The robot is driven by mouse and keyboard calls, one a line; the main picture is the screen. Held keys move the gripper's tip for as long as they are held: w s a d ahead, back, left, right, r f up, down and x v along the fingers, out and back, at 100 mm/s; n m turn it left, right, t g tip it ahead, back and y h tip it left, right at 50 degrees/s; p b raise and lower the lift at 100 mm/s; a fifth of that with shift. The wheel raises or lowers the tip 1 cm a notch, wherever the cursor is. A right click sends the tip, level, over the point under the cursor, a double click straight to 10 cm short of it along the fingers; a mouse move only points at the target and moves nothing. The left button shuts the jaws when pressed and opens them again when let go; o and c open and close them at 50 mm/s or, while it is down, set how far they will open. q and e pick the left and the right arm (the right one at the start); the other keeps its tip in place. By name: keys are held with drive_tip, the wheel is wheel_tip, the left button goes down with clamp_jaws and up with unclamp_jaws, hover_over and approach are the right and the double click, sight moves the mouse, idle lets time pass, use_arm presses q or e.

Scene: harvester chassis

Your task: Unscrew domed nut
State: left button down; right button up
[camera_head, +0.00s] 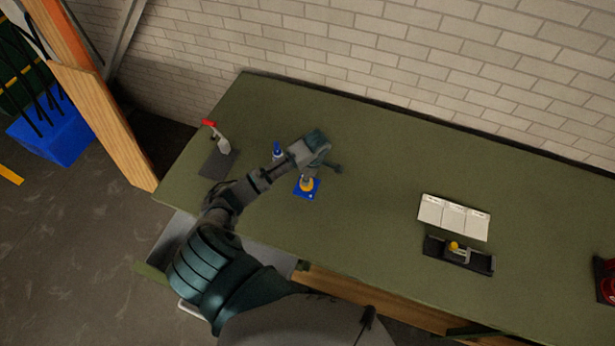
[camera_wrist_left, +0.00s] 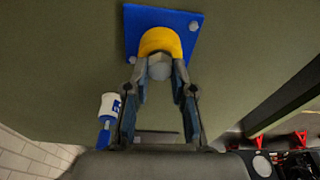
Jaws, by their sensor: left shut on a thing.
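A grey domed nut (camera_wrist_left: 160,69) sits at the open side of a yellow curved block (camera_wrist_left: 160,40) in the left wrist view. The yellow block stands on a blue plate (camera_wrist_left: 140,20) with grey bolt heads. In the head view the blue plate (camera_head: 314,189) and yellow block (camera_head: 306,185) lie on the bench, below the gripper. My left gripper (camera_wrist_left: 160,75) is shut on the domed nut, one fingertip on each side of it. In the head view the gripper hides the nut. My right gripper is not in view.
The green bench (camera_head: 370,150) is mostly clear around the plate. A blue-and-white bottle (camera_wrist_left: 108,106) stands close beside my left gripper. A red-handled clamp (camera_head: 218,138) is to the left. White cards (camera_head: 454,217) and a black fixture (camera_head: 458,255) lie to the right. A brick wall runs behind.

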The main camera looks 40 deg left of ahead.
use_arm(q)
drive_tip(key=shift+a+n, duration=0.15)
drive_tip(key=shift+n, duration=0.65)
drive_tip(key=n, duration=0.2)
drive_tip(key=shift+n+g, duration=0.3)
drive_tip(key=n, duration=0.2)
drive_tip(key=shift+n+h, duration=0.3)
drive_tip(key=c, duration=1.2)
unclamp_jaws()
drive_tip(key=shift+s, duration=0.1)
drive_tip(key=shift+a, duration=0.1)
